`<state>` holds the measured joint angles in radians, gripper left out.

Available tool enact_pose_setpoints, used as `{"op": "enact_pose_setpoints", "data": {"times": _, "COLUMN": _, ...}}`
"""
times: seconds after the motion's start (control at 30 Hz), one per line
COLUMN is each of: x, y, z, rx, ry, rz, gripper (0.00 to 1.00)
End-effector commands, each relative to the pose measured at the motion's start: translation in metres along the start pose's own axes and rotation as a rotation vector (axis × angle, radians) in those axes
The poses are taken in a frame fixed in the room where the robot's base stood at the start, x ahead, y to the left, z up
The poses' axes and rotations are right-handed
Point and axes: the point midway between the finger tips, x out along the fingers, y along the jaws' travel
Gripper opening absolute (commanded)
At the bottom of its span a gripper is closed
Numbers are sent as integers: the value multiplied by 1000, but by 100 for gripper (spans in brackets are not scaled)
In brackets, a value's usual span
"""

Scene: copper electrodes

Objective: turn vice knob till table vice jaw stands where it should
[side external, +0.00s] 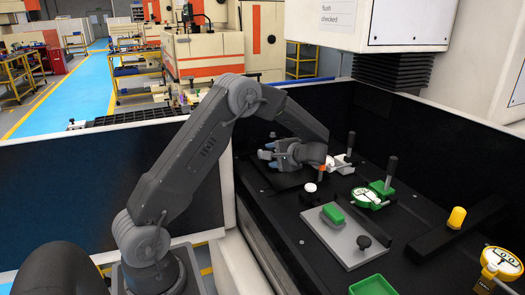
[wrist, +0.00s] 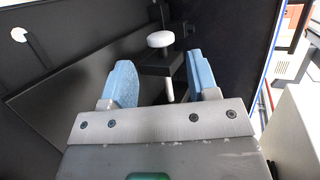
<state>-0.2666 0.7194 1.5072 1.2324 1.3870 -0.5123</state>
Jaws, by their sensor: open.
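In the wrist view a white round knob (wrist: 160,39) stands on a dark block (wrist: 160,62), beyond my fingertips and apart from them. A pale metal rod (wrist: 169,90) shows below the block, between the fingers in the picture. My gripper (wrist: 164,78) is open, with its two blue finger pads apart and nothing held. In the side external view my gripper (side external: 266,158) is low over the dark bed, fingers pointing left. A white knob (side external: 310,187) on a small dark block shows to its front right; I cannot tell if it is the same knob. The vice jaw cannot be clearly made out.
To the right are a green-rimmed dial gauge (side external: 367,198), black handles (side external: 390,171), a grey plate (side external: 340,240) with a green block, a yellow knob (side external: 456,217) and a yellow gauge (side external: 501,262). A green tray (side external: 372,286) lies in front. Dark walls enclose the bed.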

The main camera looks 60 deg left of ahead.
Motion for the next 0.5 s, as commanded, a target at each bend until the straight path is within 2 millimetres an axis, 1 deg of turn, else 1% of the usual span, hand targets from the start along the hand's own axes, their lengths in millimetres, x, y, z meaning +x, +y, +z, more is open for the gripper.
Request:
{"op": "enact_pose_setpoints", "data": {"times": 0.03, "x": 7, "y": 0, "z": 0, "rx": 1, "ry": -1, "rz": 0, "gripper": 54}}
{"op": "enact_pose_setpoints", "data": {"times": 0.4, "x": 49, "y": 1, "z": 0, "rx": 2, "ry": -2, "rz": 2, "gripper": 54}}
{"op": "enact_pose_setpoints", "data": {"times": 0.5, "x": 48, "y": 0, "z": 0, "rx": 1, "ry": 1, "rz": 1, "gripper": 54}}
